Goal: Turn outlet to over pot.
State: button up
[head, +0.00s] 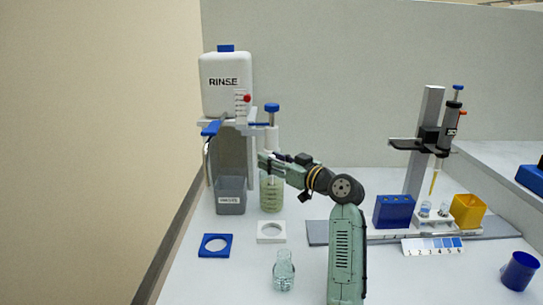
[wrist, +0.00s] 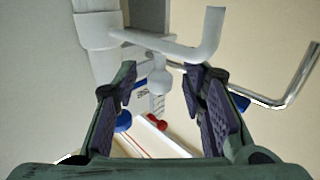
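The white rinse tank (head: 226,85) stands on a stand at the back left. A pale pipe with a bent end (wrist: 208,42), which looks like the outlet, runs from a thick white column (wrist: 97,30) in the wrist view. My gripper (head: 263,166) points left beside the blue-knobbed column (head: 272,138) in the head view. In the wrist view my gripper (wrist: 160,100) has its fingers apart, with nothing clasped between them. A clear graduated vessel (head: 270,196) stands below my gripper; a labelled grey bin (head: 230,203) stands left of it. I cannot tell which is the pot.
A thin metal pipe (wrist: 295,88) stands right of my fingers in the wrist view. A blue square ring (head: 214,252), a white square ring (head: 271,239) and a glass bottle (head: 284,272) are in front. A pipette stand (head: 423,140) and blue rack (head: 394,212) are right.

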jog(key=shift+w+a, duration=0.25)
jog(key=shift+c, duration=0.4)
grip_shut()
dwell(0.4)
